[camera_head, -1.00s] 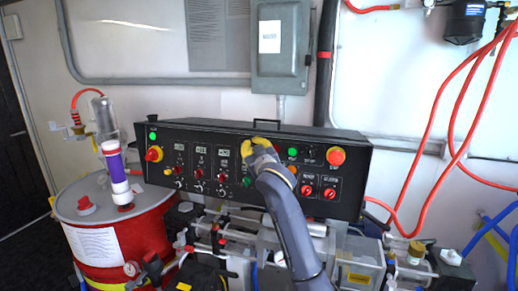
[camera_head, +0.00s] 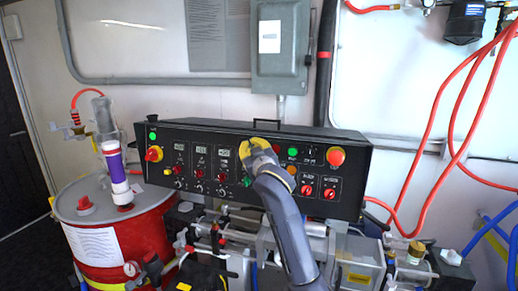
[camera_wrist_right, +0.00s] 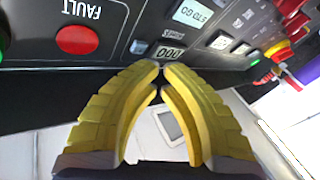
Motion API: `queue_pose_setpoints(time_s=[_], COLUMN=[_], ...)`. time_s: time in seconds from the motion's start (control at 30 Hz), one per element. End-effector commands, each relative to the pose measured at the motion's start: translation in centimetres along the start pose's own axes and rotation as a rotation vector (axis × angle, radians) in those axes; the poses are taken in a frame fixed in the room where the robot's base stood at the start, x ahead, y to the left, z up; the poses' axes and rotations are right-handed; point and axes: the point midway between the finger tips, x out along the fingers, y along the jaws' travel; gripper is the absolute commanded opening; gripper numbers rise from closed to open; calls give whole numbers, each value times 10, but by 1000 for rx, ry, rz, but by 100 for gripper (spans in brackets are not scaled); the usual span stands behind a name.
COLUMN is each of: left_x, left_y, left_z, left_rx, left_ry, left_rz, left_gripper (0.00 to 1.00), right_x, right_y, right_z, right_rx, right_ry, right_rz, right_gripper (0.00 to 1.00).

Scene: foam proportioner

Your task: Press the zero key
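The black control panel (camera_head: 340,190) stands across the middle of the head view, with displays, keys and lamps. My right gripper (camera_head: 245,148) is in front of it, just right of the three displays, and hides part of the face. In the wrist view its yellow fingers (camera_wrist_right: 160,68) meet at the tips, with nothing seen between them. The tips overlap the panel's lower edge in that view, near a small plate reading "000" (camera_wrist_right: 170,53). I cannot read which one is the zero key, nor tell whether the tips touch the panel. My left gripper is out of view.
A red FAULT lamp (camera_wrist_right: 77,40) is close by in the wrist view. Below are pipes and valves; a red drum (camera_head: 120,235) stands at left. Red hoses (camera_head: 440,150) hang at right.

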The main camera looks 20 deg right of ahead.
Motion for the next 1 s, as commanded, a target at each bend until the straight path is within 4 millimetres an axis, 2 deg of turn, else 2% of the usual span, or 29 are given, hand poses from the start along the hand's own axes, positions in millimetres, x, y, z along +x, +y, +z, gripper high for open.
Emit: queue_pose_setpoints(time_s=[0.2, 0.7, 1.0], left_x=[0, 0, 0], left_y=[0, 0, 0], left_z=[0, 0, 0], left_rx=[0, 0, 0], left_ry=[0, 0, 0], left_rz=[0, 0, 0], left_gripper=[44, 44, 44], right_x=[-2, -34, -40], right_y=[-2, -19, -21], right_z=[-1, -18, -21], right_rx=[0, 1, -1], right_ry=[1, 1, 0], right_rz=[-1, -1, 0], right_gripper=[0, 0, 0])
